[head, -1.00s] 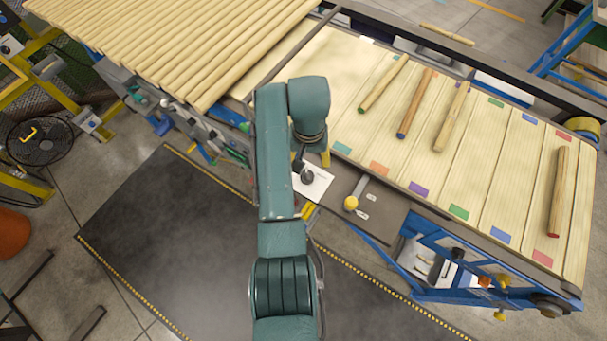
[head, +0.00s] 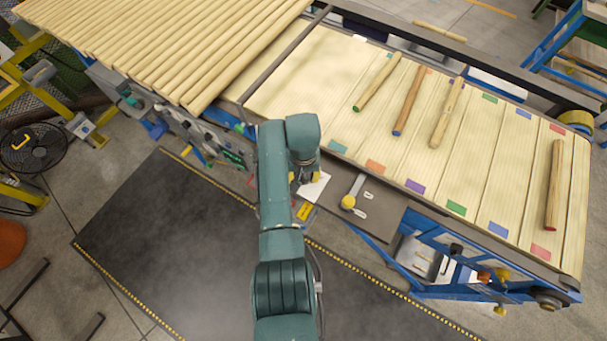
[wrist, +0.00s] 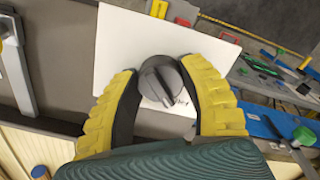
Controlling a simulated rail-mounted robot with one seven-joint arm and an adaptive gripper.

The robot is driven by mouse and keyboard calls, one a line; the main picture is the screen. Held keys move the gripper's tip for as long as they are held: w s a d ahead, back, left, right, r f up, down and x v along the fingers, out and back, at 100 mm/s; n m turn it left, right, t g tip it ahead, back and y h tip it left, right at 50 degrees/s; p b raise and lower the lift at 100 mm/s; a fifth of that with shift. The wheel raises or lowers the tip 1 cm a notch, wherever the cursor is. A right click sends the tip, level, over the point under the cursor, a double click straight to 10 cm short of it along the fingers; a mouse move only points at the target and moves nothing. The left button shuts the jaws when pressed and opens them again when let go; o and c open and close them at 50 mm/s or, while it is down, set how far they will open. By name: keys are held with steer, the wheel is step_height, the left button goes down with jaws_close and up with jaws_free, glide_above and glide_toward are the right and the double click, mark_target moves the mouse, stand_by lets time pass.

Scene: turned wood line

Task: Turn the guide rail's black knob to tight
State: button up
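The black knob (wrist: 162,80) is round with a raised grip bar across it and sits on a white card (wrist: 118,50). In the wrist view my gripper (wrist: 160,70) has its yellow, dark-lined fingers apart, one on each side of the knob. The fingers look very near the knob's sides; I cannot tell whether they touch it. Part of a printed word shows on the card below the knob; the rest is hidden. In the head view my gripper (head: 305,178) is low over the card (head: 316,190) and hides the knob.
A lever with a yellow ball end (head: 348,201) stands on the dark plate right of the card. A belt (head: 330,80) carries several turned wood spindles. A yellow tag (head: 304,212) lies near the card. The dark floor mat (head: 170,230) is clear.

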steer(key=c, duration=0.5)
steer(key=shift+m, duration=0.3)
steer(key=m, duration=0.7)
steer(key=shift+f, duration=0.1)
steer(key=m, duration=0.5)
steer(key=shift+a, duration=0.1)
steer(key=m, duration=0.5)
steer(key=shift+m, duration=0.3)
